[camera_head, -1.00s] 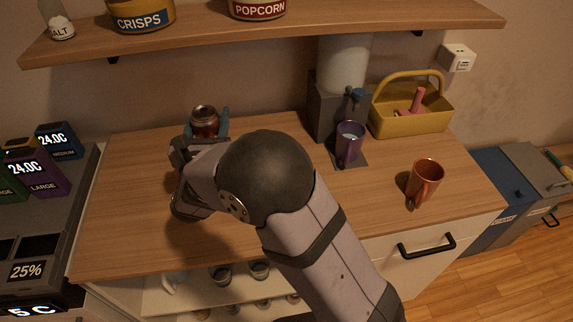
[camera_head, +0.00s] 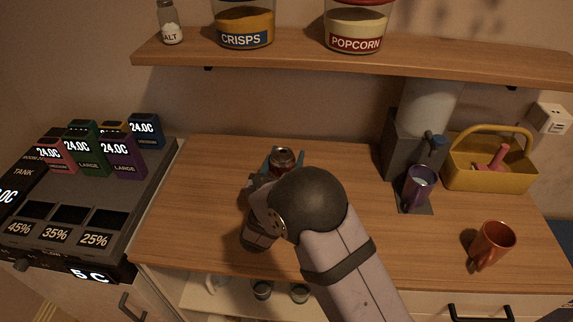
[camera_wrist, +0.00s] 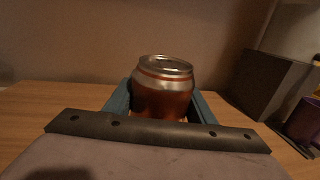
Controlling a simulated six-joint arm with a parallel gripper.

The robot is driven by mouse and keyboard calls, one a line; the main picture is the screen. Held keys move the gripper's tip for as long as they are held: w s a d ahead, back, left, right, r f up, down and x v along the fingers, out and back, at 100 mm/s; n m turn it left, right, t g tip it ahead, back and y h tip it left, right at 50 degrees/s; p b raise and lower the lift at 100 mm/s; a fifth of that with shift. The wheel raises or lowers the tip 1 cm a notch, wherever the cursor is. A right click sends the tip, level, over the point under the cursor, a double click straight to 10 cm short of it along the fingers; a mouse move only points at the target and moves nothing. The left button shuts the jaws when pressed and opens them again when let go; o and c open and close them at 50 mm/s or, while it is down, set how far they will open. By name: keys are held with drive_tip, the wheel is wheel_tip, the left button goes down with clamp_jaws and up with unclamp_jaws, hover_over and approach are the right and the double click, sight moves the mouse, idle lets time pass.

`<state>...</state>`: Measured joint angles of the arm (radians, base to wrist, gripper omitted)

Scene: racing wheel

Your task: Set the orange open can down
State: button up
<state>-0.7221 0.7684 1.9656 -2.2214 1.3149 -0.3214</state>
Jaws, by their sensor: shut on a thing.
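The orange open can (camera_wrist: 163,90) is an orange-red can with a silver top, upright between the blue fingers of my gripper (camera_wrist: 160,100) in the wrist view. My gripper is shut on it. In the head view the can (camera_head: 282,158) shows at the back of the wooden counter (camera_head: 200,200), with my gripper (camera_head: 283,165) around it and my arm in front. The can's lower part is hidden, so I cannot tell whether it touches the counter.
A dispenser (camera_head: 396,150) with a purple mug (camera_head: 418,187) stands to the right. A yellow basket (camera_head: 500,180) and an orange mug (camera_head: 492,245) are further right. A shelf (camera_head: 330,62) hangs above. The counter's left part is clear.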

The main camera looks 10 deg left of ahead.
drive_tip(key=shift+f, duration=1.45)
drive_tip(key=shift+f, duration=0.15)
drive_tip(key=o, duration=1.1)
drive_tip(key=shift+r, duration=0.2)
drive_tip(key=shift+s+a+f, duration=0.1)
drive_tip(key=shift+s+a, duration=0.05)
drive_tip(key=shift+s, duration=0.15)
drive_tip(key=s+b, duration=0.1)
drive_tip(key=s, duration=0.2)
drive_tip(key=s+a+b, duration=0.1)
drive_tip(key=s, duration=0.3)
drive_tip(key=s+b, duration=0.1)
drive_tip(key=s, duration=0.3)
drive_tip(key=shift+s+a, duration=0.15)
drive_tip(key=shift+a, duration=0.15)
